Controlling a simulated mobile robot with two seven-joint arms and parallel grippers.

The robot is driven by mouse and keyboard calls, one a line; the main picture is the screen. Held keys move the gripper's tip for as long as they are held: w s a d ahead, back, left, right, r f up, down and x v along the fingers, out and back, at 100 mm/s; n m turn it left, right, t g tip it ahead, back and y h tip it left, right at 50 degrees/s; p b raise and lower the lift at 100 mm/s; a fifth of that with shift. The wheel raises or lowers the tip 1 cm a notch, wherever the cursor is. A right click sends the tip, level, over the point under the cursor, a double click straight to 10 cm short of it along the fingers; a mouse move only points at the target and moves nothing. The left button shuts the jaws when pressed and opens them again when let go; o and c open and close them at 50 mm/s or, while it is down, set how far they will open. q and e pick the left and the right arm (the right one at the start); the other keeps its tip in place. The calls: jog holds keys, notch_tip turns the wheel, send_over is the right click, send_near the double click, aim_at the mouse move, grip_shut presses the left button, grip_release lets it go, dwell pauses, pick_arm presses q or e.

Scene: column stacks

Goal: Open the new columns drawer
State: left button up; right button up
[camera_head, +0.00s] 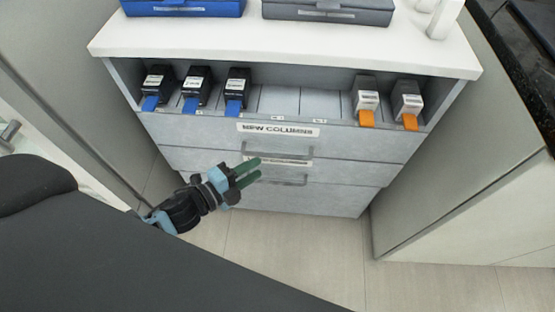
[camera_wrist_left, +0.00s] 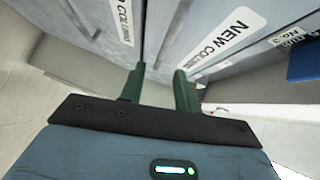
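The drawer front with the "NEW COLUMNS" label (camera_head: 278,130) is the upper one of a grey cabinet, just below a row of column slots. The label also shows in the left wrist view (camera_wrist_left: 228,38). A bar handle (camera_head: 277,155) is on this front. I cannot tell whether the drawer is fully shut. My left gripper (camera_head: 258,169) is in front of the cabinet, its two green fingers apart and empty, close to the handles. Contact with a handle cannot be made out. The fingers also show apart in the left wrist view (camera_wrist_left: 158,72). My right gripper is not in view.
A lower drawer has a partly hidden label and its own handle (camera_head: 284,182). Columns with blue tabs (camera_head: 236,90) and orange tabs (camera_head: 407,103) sit in the slots above. Blue (camera_head: 183,8) and grey (camera_head: 328,11) cases stand on top. Floor (camera_head: 290,250) before the cabinet is clear.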

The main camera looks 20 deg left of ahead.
aim_at(274, 157)
pick_arm(q)
jog(key=shift+w+r, duration=0.1)
jog(key=shift+w, duration=0.15)
jog(key=shift+b+x, duration=0.5)
jog(key=shift+x, duration=3.4)
jog(key=shift+s+d, duration=0.1)
grip_shut()
